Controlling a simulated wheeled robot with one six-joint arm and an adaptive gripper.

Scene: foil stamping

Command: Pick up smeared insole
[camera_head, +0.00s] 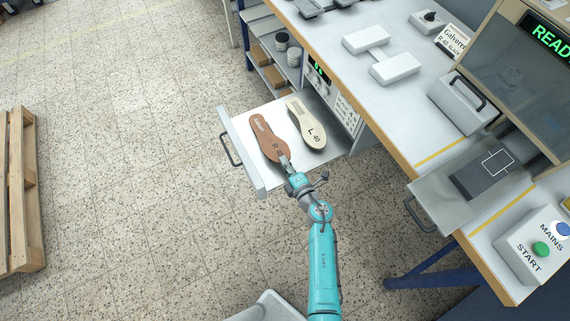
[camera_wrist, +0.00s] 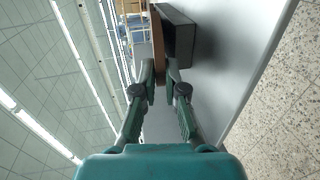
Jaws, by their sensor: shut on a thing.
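A brown insole (camera_head: 268,138) marked "R" lies in the open white drawer (camera_head: 292,172), to the left of a cream insole (camera_head: 306,124) marked "L 40". My gripper (camera_head: 285,162) is at the near end of the brown insole and shut on it. In the wrist view the gripper (camera_wrist: 160,70) has the brown insole (camera_wrist: 157,36) edge-on between its fingers. A dark block-like shape (camera_wrist: 180,40) is right beside it there. The gripper hides the end of the insole marking, and I cannot make out a smear.
The workbench (camera_head: 385,100) to the right carries white blocks (camera_head: 366,39), a stamping machine with a "READY" display (camera_head: 548,38), and a START button box (camera_head: 537,246). A wooden pallet (camera_head: 22,190) stands at the far left. The floor between pallet and drawer is clear.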

